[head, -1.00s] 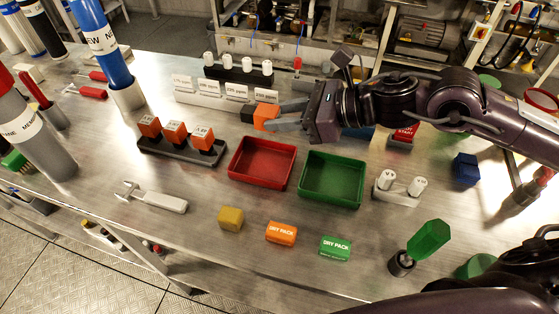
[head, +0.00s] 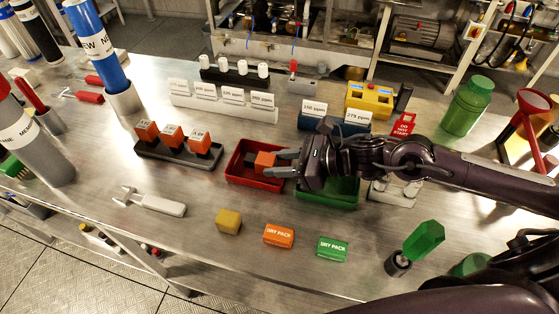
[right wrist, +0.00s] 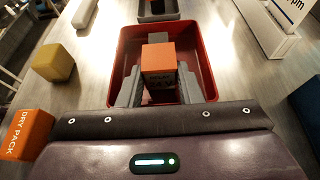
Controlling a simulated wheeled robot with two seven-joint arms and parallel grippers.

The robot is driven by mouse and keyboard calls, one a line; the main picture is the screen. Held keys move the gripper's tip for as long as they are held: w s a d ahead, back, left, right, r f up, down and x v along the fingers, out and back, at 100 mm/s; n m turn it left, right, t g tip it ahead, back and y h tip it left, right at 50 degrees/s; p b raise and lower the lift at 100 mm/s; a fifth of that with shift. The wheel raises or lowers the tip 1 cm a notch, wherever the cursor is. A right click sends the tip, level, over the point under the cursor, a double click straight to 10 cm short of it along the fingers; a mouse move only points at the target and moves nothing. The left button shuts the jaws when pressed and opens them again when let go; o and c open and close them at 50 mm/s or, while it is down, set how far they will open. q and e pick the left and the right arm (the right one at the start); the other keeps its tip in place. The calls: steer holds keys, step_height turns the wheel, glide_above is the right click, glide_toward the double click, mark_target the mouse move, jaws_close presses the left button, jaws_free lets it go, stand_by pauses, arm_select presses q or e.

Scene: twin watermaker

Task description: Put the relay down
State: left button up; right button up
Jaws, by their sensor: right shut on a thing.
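The relay (head: 265,161) is an orange cube with a dark part. My right gripper (head: 283,163) is shut on it and holds it over the red tray (head: 238,178). In the right wrist view the relay (right wrist: 158,62) sits between the two grey fingers (right wrist: 158,92), with the red tray (right wrist: 196,38) around and below it. I cannot tell whether the relay touches the tray floor. Three similar orange relays (head: 172,137) stand in a dark rack (head: 178,155) to the left. My left gripper is not in view.
A green tray (head: 328,199) lies right of the red tray, partly under my right arm. A yellow cube (head: 228,220), an orange dry pack (head: 278,235) and a green dry pack (head: 332,249) lie in front.

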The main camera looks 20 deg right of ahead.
steer(key=shift+f+b, duration=0.2)
steer(key=shift+b, duration=0.2)
steer(key=o, duration=1.1)
steer(key=shift+r+p, duration=0.3)
steer(key=shift+p, duration=0.2)
steer(key=shift+p+v, duration=0.5)
steer(key=shift+v, duration=5.5)
